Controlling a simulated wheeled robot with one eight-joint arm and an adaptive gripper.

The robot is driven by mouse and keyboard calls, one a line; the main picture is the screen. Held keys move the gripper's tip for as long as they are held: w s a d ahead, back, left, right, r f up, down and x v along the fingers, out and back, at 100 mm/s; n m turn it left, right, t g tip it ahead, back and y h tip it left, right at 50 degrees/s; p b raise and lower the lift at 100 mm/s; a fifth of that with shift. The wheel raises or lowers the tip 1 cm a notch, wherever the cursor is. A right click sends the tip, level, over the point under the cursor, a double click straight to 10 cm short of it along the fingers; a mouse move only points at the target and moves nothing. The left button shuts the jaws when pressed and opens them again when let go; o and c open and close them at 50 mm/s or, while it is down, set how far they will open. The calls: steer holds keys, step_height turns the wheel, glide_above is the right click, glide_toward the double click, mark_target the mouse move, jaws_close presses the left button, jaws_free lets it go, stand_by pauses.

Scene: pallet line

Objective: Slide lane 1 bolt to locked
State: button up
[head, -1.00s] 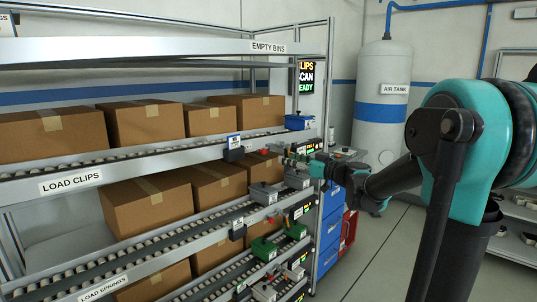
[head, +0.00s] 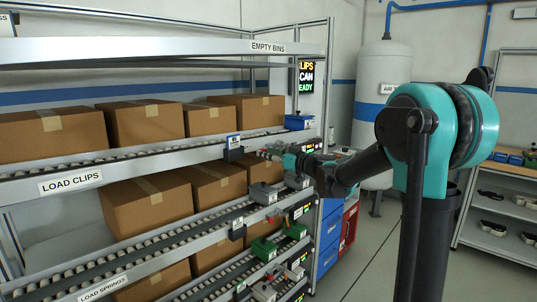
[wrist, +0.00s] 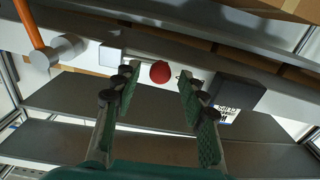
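A round red knob (wrist: 160,72), which looks like the bolt's handle, shows in the wrist view in front of a pale rail. My gripper (wrist: 157,92) is open, with one green-padded finger on each side of the knob's line. The fingers appear apart from the knob; how far they reach in depth is unclear. I cannot tell whether the bolt is locked.
A dark box with a white label (wrist: 226,113) is close to the right finger. An orange bar with a grey cylinder (wrist: 55,52) is at upper left. Cardboard boxes (head: 143,122) fill the rack lanes. A blue bin (head: 298,122) sits above my gripper. The floor at right is clear.

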jaws_close()
steer(key=w+d, duration=0.1)
steer(key=w, duration=0.1)
steer(key=w+d, duration=0.2)
stand_by(0.4)
jaws_free()
steer(key=shift+d, duration=0.15)
steer(key=v, duration=1.2)
steer(key=shift+s, duration=0.1)
